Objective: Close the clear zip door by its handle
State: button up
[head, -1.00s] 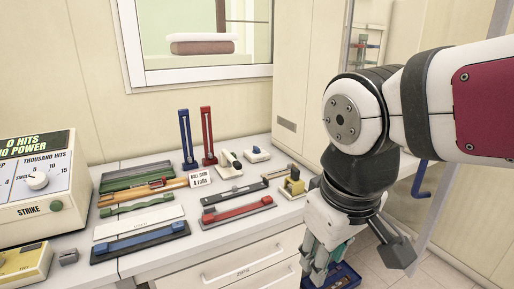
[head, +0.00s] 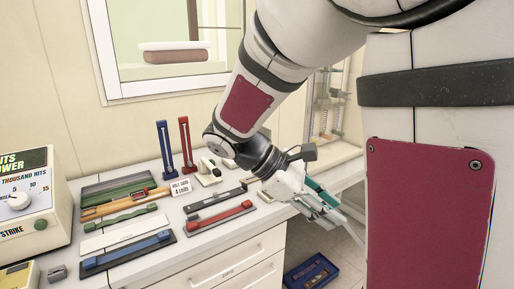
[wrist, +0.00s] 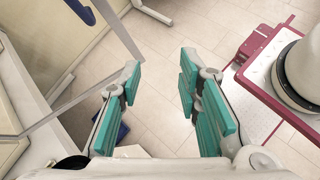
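My gripper (head: 320,202) is in front of the bench's right end in the head view. In the wrist view its two teal-padded fingers (wrist: 159,72) stand apart, with only floor showing between them. A slanting grey bar (wrist: 117,28), perhaps the edge of the clear zip door, is at upper left in the wrist view, apart from the fingers. A dark blue piece (wrist: 80,11) beside it may be the handle; I cannot be sure. In the head view my arm hides most of the door area, and I cannot make out the handle there.
The bench (head: 215,243) holds blue and red rail tools, a green case (head: 112,190) and a strike tester (head: 25,200) at left. A blue tray (head: 311,271) lies on the floor below my gripper. Clear tiled floor (wrist: 165,40) lies ahead of the fingers.

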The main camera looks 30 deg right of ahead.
jog(key=w+d+r+n+g+h+p, duration=0.2)
jog(key=w+d+r+n+h+p, duration=0.1)
jog(key=w+r+n+h, duration=0.3)
jog(key=shift+m+h, duration=0.7)
jog(key=x, duration=0.4)
jog(key=p+x, duration=0.1)
jog(key=x, duration=0.4)
jog(key=f+p+x, duration=0.1)
jog(key=x, duration=0.3)
jog(key=shift+s+d, duration=0.15)
jog(key=shift+d, duration=0.2)
grip_shut()
